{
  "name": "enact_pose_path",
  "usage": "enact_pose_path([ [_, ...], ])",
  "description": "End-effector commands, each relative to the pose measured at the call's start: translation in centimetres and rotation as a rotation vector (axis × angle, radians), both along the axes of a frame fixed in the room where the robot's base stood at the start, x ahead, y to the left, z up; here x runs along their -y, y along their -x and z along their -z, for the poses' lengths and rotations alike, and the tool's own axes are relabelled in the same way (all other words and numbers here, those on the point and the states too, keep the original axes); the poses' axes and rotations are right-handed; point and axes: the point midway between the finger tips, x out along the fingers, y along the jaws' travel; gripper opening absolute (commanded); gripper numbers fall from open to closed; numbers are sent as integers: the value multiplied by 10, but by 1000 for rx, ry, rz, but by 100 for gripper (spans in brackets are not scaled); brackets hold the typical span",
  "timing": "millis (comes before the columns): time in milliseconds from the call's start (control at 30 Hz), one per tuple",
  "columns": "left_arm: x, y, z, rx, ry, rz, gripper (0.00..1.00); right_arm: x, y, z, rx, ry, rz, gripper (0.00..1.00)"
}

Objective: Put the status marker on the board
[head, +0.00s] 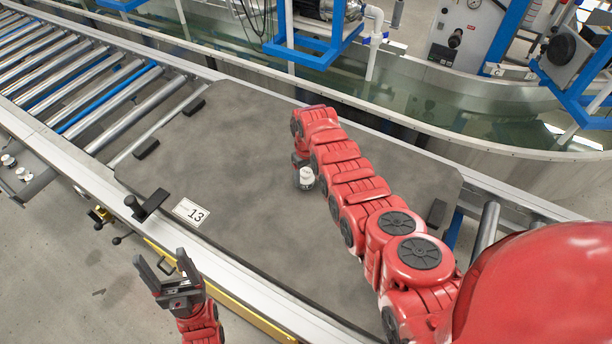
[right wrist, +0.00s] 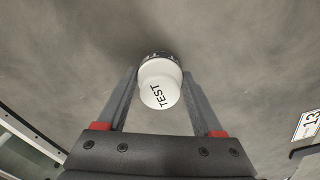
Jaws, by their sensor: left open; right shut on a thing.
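The status marker (head: 306,179) is a small white knob-shaped piece with a dark lower band. In the right wrist view the marker (right wrist: 160,86) shows the word TEST on its white top. My right gripper (head: 301,164) is shut on it, one finger on each side, over the middle of the board. The board (head: 245,135) is a large dark grey plate lying on the conveyor. A dark shadow lies close by the marker, but I cannot tell whether its base touches the board. My left gripper (head: 163,264) is open and empty, beyond the board's near edge.
A white card reading 13 (head: 191,212) lies at the board's near left. Black blocks (head: 146,148) and a black clamp (head: 148,205) stand along its edges. Metal rollers (head: 105,97) run off to the left. A water channel (head: 440,105) lies behind. Most of the board is clear.

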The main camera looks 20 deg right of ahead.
Motion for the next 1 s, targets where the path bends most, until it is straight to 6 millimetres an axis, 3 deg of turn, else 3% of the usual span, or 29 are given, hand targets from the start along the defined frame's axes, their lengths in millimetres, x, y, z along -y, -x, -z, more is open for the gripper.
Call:
enact_pose_path([
  [567, 0, 0, 6, 0, 0, 0, 68, -1, -1, 14, 2, 0, 0, 10],
  [600, 0, 0, 7, 0, 0, 0, 68, -1, -1, 14, 2, -1, 0, 70],
  [767, 0, 0, 5, 0, 0, 0, 68, -1, 0, 13, 2, -1, 0, 98],
  [1000, 0, 0, 5, 0, 0, 0, 68, -1, 0, 13, 1, 0, 0, 98],
])
